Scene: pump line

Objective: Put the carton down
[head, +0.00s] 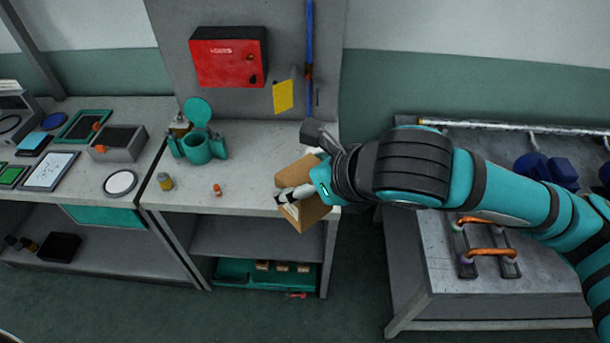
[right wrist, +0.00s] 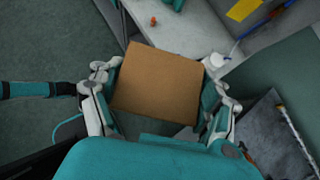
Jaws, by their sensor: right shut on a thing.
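The carton (head: 305,212) is a brown cardboard box. My right gripper (head: 302,187) is shut on it at the front right corner of the middle bench (head: 240,196) in the head view. The carton looks tilted there, and part of it is hidden behind the gripper. In the right wrist view the carton (right wrist: 157,84) sits between the two fingers of my right gripper (right wrist: 158,98). Its lower part reaches past the bench's front edge in the head view. I cannot tell whether it touches the bench. My left gripper is not seen in the head view.
A red box (head: 228,57) hangs on the panel behind. The bench front has free room.

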